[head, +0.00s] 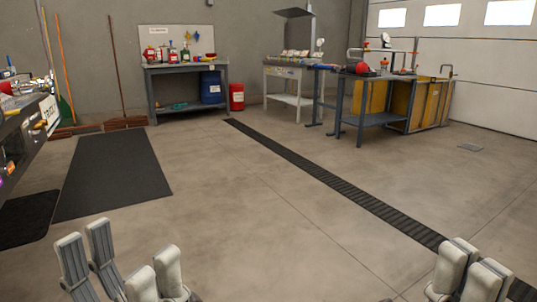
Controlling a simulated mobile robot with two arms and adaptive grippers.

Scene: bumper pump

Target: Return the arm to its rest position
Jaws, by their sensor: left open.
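My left gripper (121,252) shows at the bottom left of the head view. Its pale grey finger pads stand apart with a clear gap between them, and nothing is in the gap. My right gripper (470,266) shows at the bottom right, partly cut off by the picture's lower edge. Its pale finger pads appear close together, and I cannot tell whether they are open or shut. I see no object held in it. Both grippers appear over open floor, apart from the benches. The rest of both arms is mostly out of view.
A dark bench (22,142) stands at the left edge beside a black mat (113,176). A workbench (185,68), a red drum (237,97), a grey cart (290,98) and a table (378,119) with yellow bins (428,104) stand farther back. A drain grate (330,172) crosses clear floor.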

